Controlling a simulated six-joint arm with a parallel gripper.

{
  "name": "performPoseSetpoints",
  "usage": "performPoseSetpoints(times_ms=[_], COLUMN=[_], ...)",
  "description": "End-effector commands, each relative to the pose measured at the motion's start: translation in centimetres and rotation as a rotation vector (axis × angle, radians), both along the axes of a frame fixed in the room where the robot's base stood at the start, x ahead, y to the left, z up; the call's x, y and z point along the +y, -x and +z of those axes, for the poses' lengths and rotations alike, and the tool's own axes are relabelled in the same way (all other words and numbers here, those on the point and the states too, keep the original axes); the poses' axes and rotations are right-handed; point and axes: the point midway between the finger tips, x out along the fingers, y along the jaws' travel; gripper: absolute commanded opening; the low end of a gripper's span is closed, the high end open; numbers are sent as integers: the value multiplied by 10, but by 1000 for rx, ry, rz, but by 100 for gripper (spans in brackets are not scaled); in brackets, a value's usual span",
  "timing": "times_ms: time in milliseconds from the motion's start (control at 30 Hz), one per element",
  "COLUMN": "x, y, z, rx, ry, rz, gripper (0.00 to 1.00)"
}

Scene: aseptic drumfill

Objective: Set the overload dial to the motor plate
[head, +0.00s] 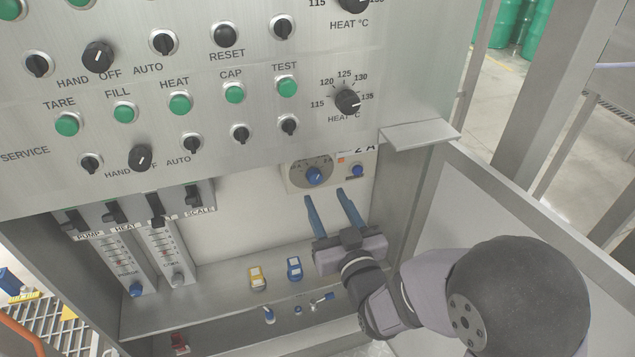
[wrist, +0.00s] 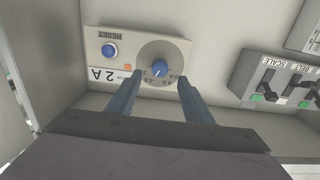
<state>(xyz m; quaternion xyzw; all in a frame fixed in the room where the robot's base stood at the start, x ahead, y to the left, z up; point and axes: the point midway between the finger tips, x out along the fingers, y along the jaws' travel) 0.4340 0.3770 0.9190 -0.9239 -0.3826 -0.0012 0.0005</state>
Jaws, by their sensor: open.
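The overload unit (head: 338,172) is a cream box on the back wall of the open cabinet. Its blue overload dial (head: 315,176) sits on a grey round scale; in the wrist view the dial (wrist: 160,68) shows upside down, with a white pointer mark. A blue reset button (wrist: 109,50) is beside it. A plate on the unit reads "2 A" (wrist: 102,75); it is partly cut off in the head view. My gripper (head: 325,197) is open and empty, its two blue fingers pointing at the unit, apart on either side of the dial's line. Contact with the dial is not visible.
Breakers (head: 155,208) labelled PUMP, HEAT and SCALE are left of the unit. A yellow device (head: 257,278) and a blue device (head: 294,268) are on the cabinet floor. A metal ledge (head: 420,134) juts out above right. The cabinet's right wall is close to my arm.

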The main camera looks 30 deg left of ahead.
Motion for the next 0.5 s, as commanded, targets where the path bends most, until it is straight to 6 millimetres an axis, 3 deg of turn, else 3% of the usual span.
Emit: performPoseSetpoints(times_ms=[500], x=[40], y=[-40], z=[0], rx=[1], ry=[1], rz=[0], gripper=[46])
